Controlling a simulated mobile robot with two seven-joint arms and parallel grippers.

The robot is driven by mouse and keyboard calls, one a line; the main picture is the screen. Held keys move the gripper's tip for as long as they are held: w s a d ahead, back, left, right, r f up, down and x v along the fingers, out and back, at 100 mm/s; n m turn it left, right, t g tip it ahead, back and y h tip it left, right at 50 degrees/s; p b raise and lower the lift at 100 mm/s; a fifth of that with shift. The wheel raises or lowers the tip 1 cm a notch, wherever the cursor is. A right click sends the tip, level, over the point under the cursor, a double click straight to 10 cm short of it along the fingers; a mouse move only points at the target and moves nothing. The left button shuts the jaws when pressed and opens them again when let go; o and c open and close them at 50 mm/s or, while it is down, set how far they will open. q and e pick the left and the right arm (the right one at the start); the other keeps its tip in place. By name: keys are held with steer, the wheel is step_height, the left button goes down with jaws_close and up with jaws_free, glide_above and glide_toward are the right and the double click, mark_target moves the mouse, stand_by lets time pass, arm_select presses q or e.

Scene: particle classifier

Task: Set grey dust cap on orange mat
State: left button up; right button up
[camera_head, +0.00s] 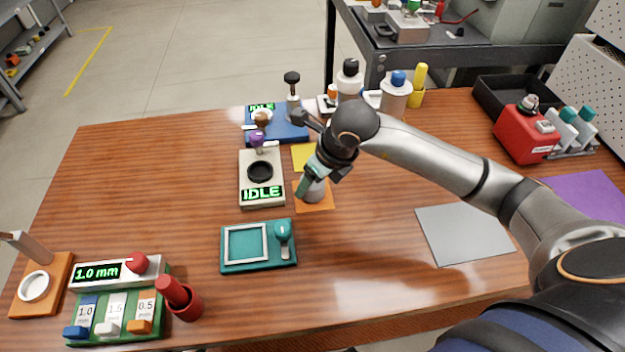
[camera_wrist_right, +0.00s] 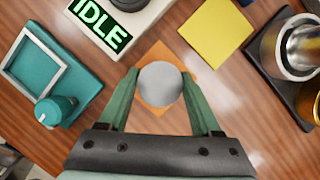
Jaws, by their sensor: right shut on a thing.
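The grey dust cap (camera_wrist_right: 160,83) is a round, smooth piece between the green fingers of my right gripper (camera_wrist_right: 161,75). It also shows in the head view (camera_head: 316,192), partly behind the fingers. My right gripper (camera_head: 308,185) is shut on it. The orange mat (camera_head: 325,204) lies under the cap, which covers its middle; mat edges show around it in the wrist view (camera_wrist_right: 157,55). The cap is at the mat or very low over it; I cannot tell if it touches. My left gripper is not in view.
A yellow mat (camera_head: 303,157) lies just behind. A white IDLE device (camera_head: 246,190) stands left of the orange mat, a teal tray (camera_head: 230,264) in front. Bottles (camera_head: 394,97) stand behind. A grey mat (camera_head: 465,234) lies right; the table between is clear.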

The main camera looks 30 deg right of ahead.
steer(key=shift+f, duration=0.1)
steer(key=shift+f, duration=0.15)
steer(key=o, duration=1.3)
steer(key=shift+o, duration=0.2)
steer(key=shift+r, duration=0.2)
steer(key=shift+r, duration=0.25)
steer(key=p+v, duration=0.1)
steer(key=v, duration=1)
steer(key=shift+r+p, duration=0.25)
steer(key=shift+p, duration=0.1)
steer(key=shift+s, duration=0.15)
